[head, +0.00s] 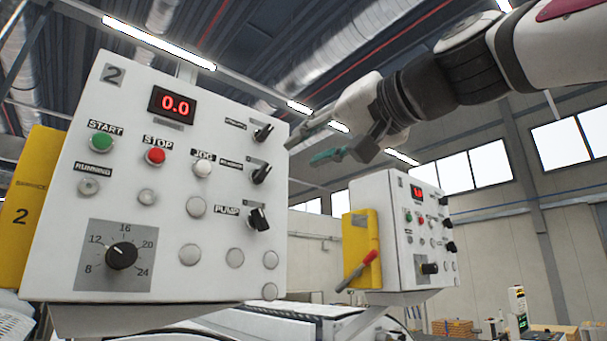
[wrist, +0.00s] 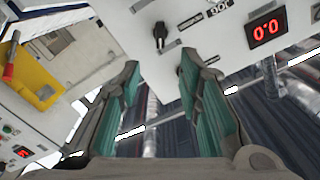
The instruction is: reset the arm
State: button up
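My gripper (head: 318,146) shows in the head view at the upper middle, in the air just right of the control panel (head: 150,262). In the wrist view my gripper (wrist: 160,85) has its two teal-padded fingers spread apart with nothing between them. The panel is a white box marked 2, with a red 0.0 display (head: 172,106), a green start button (head: 101,143), a red stop button (head: 155,156), black switches and a dial (head: 121,255). In the wrist view the panel (wrist: 225,55) appears rotated beyond the fingertips. I cannot see contact between fingers and panel.
A second white control box (head: 375,215) stands farther back at the right, with a yellow holder (head: 362,250) and a red-handled lever (head: 357,270). Another yellow holder (head: 30,205) is at the left edge. The air right of my gripper's tips, above the second box, looks clear.

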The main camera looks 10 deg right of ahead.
jog(key=s+d+f+g+h, duration=0.3)
jog(key=s+d+f, duration=0.1)
jog(key=f, duration=1.3)
jog(key=s+d+f+g+h, duration=0.3)
jog(key=s+f, duration=0.3)
jog(key=f, duration=1.1)
jog(key=s+d+f+g+h, duration=0.3)
jog(key=s+d+f+h, duration=0.1)
jog(key=f, duration=1.3)
jog(key=shift+s+d+m+g, duration=0.3)
jog(key=shift+s+d, duration=0.55)
jog(key=shift+d, duration=0.15)
